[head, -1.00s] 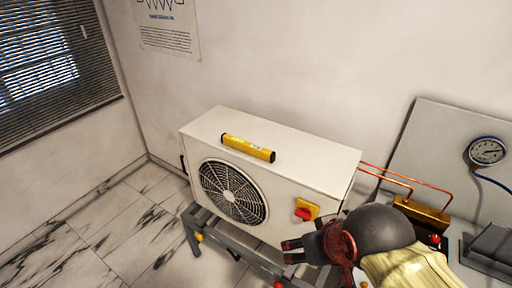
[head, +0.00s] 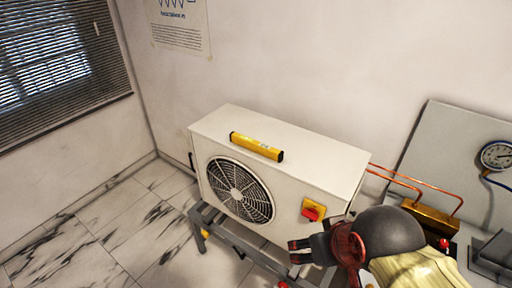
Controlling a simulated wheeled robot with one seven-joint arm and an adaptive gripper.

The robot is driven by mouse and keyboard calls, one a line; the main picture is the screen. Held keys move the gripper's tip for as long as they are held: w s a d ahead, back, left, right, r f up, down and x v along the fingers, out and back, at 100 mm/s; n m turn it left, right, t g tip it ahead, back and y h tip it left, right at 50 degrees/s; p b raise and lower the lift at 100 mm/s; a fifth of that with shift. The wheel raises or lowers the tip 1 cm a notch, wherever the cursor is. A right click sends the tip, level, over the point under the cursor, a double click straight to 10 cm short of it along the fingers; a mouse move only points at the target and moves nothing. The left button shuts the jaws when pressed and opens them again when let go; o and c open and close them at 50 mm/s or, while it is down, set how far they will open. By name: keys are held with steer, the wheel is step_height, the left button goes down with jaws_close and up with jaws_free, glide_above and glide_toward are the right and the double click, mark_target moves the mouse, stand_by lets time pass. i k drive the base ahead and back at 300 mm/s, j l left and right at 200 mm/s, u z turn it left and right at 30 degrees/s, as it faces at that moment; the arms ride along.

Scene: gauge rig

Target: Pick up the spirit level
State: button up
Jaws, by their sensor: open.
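The yellow spirit level (head: 257,147) lies flat on top of the white fan unit (head: 310,158), near the front edge of its top face and above the fan grille. It is in full view. My gripper (head: 294,251) is in front of the unit at its lower right, below and to the right of the level. Its dark fingers point left. It is open, clear of the level, with nothing seen between the fingers.
The unit stands on a grey metal frame (head: 233,243). A red and yellow switch (head: 314,210) is on its front, close above my gripper. Copper pipes (head: 410,182) run right to a brass block (head: 432,217). A pressure gauge (head: 497,155) is at the far right. The floor at left is clear.

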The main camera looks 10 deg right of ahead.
mark_target(275, 155)
steer(key=i+j+z, duration=0.85)
steer(key=i+j, duration=0.05)
steer(key=i, duration=0.05)
